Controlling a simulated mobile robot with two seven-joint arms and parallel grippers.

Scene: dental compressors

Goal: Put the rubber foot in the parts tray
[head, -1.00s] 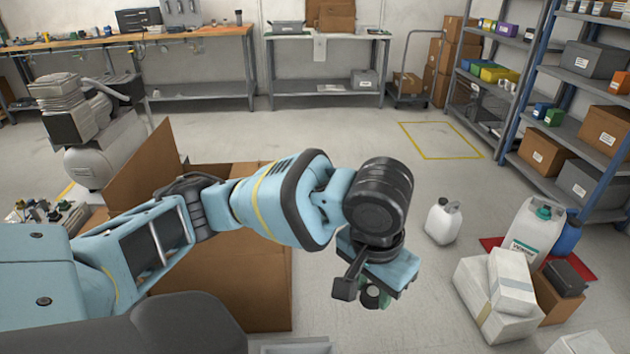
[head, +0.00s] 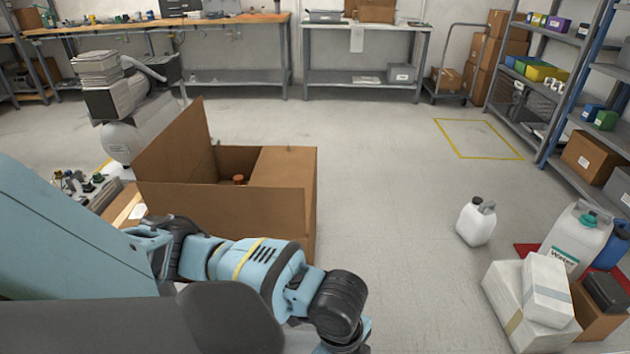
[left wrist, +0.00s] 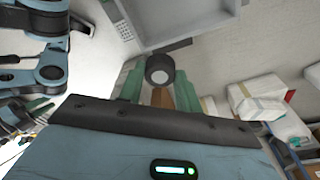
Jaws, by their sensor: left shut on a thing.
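The rubber foot (left wrist: 160,69) is a short black cylinder with a pale round centre. In the left wrist view it sits between the green fingers of my left gripper (left wrist: 159,77), which is shut on it. A grey tray (left wrist: 205,22) with raised walls, apparently the parts tray, shows at the top of that view, beyond the foot. The foot looks apart from it; the height between them is unclear. In the head view my left arm reaches to the bottom edge, and its fingers and the foot are out of frame.
An open cardboard box (head: 225,205) stands beside my left arm. A white jug (head: 476,222) and white boxes (head: 535,300) stand on the floor at right. Shelving (head: 560,80) lines the right side. The middle floor is clear.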

